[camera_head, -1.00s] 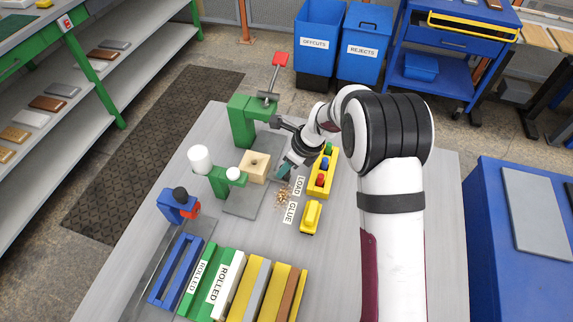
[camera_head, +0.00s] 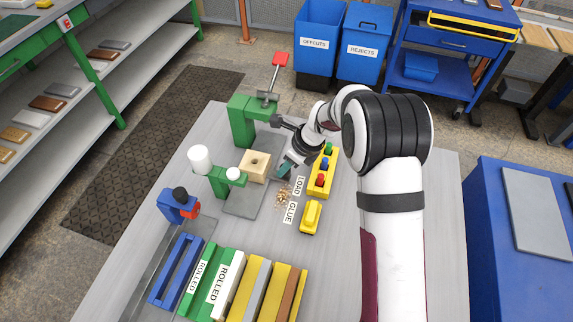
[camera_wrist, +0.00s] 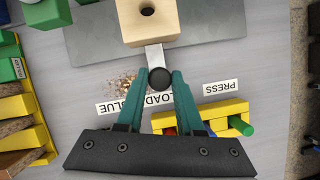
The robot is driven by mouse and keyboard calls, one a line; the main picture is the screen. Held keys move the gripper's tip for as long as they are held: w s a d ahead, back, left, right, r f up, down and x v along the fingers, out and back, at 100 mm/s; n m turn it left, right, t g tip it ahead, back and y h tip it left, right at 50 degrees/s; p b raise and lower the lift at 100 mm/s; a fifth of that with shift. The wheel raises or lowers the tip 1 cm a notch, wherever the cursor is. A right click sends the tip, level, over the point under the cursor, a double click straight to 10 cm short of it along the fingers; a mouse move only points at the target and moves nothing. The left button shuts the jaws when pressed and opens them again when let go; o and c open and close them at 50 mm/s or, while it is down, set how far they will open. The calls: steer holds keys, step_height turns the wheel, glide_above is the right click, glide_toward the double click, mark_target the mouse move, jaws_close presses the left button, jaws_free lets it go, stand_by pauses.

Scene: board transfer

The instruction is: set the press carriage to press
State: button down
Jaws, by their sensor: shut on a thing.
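The press carriage is a pale wooden block (camera_head: 255,166) with a dark round hole, on a grey plate (camera_head: 245,203). In the wrist view the block (camera_wrist: 147,20) has a short light bar ending in a black knob (camera_wrist: 159,78). My gripper (camera_wrist: 160,74) has its teal fingers closed on this knob. The knob lies beside the LOAD label (camera_wrist: 165,98), left of the PRESS label (camera_wrist: 221,87). In the head view my gripper (camera_head: 285,170) is right of the block and hides the knob. The green press (camera_head: 242,120) with a red-ended lever (camera_head: 280,59) stands behind.
A yellow button box (camera_head: 323,175) with coloured buttons stands close right of my gripper. A green stand with white knobs (camera_head: 200,160) is left of the block. Brown crumbs (camera_head: 283,195) lie by the labels. Yellow, green and blue racks (camera_head: 176,270) fill the front.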

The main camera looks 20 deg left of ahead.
steer(key=w, duration=1)
steer(key=shift+w, duration=0.6)
steer(key=c, duration=0.5)
jaws_free()
steer(key=shift+c, duration=0.2)
steer(key=v, duration=1.6)
steer(key=shift+f, duration=0.1)
